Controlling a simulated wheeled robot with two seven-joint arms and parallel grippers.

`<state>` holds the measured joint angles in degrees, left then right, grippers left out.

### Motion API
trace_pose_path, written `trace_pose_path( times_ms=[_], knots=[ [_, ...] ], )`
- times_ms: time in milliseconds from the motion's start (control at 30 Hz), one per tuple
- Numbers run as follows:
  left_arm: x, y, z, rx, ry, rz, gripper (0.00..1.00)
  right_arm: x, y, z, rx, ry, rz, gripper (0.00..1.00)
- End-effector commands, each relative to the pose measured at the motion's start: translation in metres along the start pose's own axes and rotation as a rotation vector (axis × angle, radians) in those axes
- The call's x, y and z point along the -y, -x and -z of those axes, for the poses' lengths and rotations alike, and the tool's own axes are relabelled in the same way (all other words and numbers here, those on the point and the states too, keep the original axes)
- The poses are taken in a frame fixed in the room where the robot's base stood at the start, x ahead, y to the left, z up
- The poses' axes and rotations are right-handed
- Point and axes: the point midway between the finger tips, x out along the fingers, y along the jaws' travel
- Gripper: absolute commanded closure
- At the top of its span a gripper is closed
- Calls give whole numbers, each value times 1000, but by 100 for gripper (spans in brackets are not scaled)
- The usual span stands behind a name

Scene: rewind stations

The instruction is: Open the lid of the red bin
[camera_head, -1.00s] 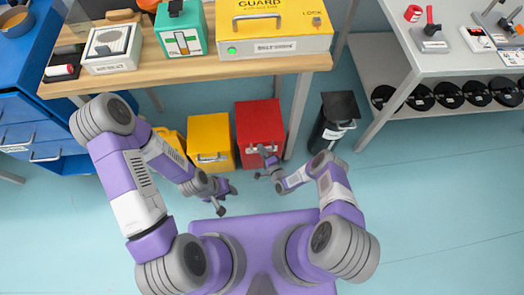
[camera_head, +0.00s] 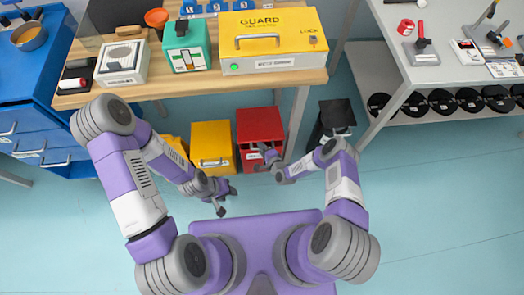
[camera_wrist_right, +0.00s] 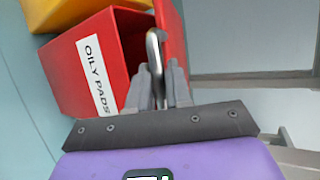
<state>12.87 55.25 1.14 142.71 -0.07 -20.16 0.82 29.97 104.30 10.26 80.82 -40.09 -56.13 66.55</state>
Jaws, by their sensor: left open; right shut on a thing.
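The red bin (camera_head: 258,120) stands on the floor below the workbench's front edge, right of the yellow bin. My right gripper (camera_head: 265,157) is at its front. In the right wrist view the gripper (camera_wrist_right: 158,92) is shut on the metal handle (camera_wrist_right: 156,48) of the red lid (camera_wrist_right: 172,35). A dark gap shows between the lid and the bin body (camera_wrist_right: 65,75), so the lid is partly open. A white label on the body reads OILY PADS. My left gripper (camera_head: 228,200) is open and empty, low and left of the red bin.
The yellow bin (camera_head: 211,140) stands close beside the red bin. A black bin (camera_head: 336,115) stands to the right, past a table leg. The wooden workbench (camera_head: 290,78) overhangs behind the bins. The floor at the right (camera_head: 440,190) is clear.

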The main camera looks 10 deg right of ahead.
Motion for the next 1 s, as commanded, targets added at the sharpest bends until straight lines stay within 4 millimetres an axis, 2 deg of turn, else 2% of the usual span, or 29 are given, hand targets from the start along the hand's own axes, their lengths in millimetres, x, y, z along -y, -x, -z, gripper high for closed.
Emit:
trace_pose_path(
  times_ms=[33, 100, 300, 400, 633, 1000],
  knots=[
    [-5, 13, 0, 0, 0, 0, 57, 19, 4, -1, -1, -12, -29, 100],
    [-8, 20, -1, 0, 0, 0, 57, 33, 6, -1, -1, -31, -76, 100],
    [-13, 34, -2, 0, 0, 0, 57, 68, 6, -2, 0, -81, -200, 100],
    [-14, 37, -2, 0, 0, 0, 57, 79, 5, -2, -1, -92, -222, 100],
    [-14, 39, -2, 0, 0, 0, 57, 98, 2, 0, -2, -91, -219, 100],
    [-15, 39, -2, 0, 0, 0, 57, 104, 1, 1, -3, -89, -216, 100]
  ],
)
